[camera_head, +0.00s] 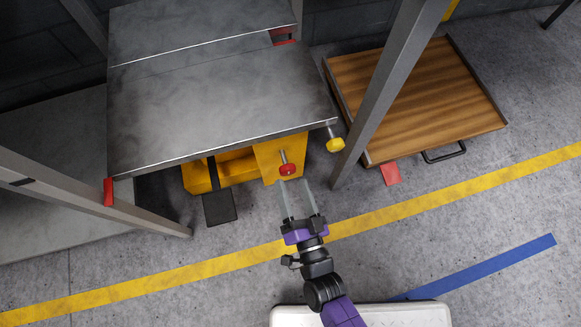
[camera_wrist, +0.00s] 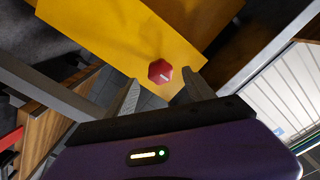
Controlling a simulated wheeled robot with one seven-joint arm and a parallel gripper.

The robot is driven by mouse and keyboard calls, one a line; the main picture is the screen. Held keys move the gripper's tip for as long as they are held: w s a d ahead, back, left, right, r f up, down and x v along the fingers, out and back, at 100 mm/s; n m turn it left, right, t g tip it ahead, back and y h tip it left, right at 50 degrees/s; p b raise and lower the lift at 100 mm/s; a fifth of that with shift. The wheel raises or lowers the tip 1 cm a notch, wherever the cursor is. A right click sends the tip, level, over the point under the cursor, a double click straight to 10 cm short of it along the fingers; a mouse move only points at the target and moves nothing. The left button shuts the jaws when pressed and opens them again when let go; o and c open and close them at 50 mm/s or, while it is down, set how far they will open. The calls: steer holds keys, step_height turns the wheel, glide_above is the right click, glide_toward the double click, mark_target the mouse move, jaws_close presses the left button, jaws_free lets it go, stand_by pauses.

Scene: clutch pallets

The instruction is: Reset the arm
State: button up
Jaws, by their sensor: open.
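My arm reaches up from the bottom of the head view, and my gripper (camera_head: 299,186) is open and empty. Its two fingers point toward a yellow machine body (camera_head: 226,170) under a grey metal table. A red knob (camera_head: 287,169) on the machine lies just beyond the fingertips. In the wrist view, my gripper (camera_wrist: 160,92) shows its fingers spread apart. The red knob (camera_wrist: 160,71) appears between and beyond them, in front of the yellow surface (camera_wrist: 120,35). I see no contact between the fingers and the knob.
A yellow knob (camera_head: 335,144) sits right of the red one. The grey table top (camera_head: 210,95) overhangs the machine. Slanted grey posts (camera_head: 390,85) stand at both sides. A wooden-topped platform (camera_head: 415,90) is at right. The floor by the yellow line (camera_head: 450,194) is clear.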

stand_by(0.6)
steer(key=shift+s+f, duration=0.1)
steer(key=shift+w+a+r+n, duration=0.1)
steer(key=shift+w+r+n, duration=0.15)
steer(key=shift+r, duration=0.2)
steer(key=shift+w+a+r+n, duration=0.15)
steer(key=shift+r+n, duration=0.1)
steer(key=shift+r, duration=0.15)
steer(key=s+d+r+n+g+h, duration=0.3)
steer(key=s+d+r+n+h, duration=0.15)
steer(key=s+d+r, duration=1.5)
step_height(320, 180, up, 33)
steer(key=p, duration=3.3)
steer(key=shift+s+m+p, duration=0.35)
steer(key=shift+m+p, duration=0.05)
steer(key=shift+m, duration=0.05)
steer(key=shift+d+r+h, duration=0.1)
steer(key=shift+h, duration=0.15)
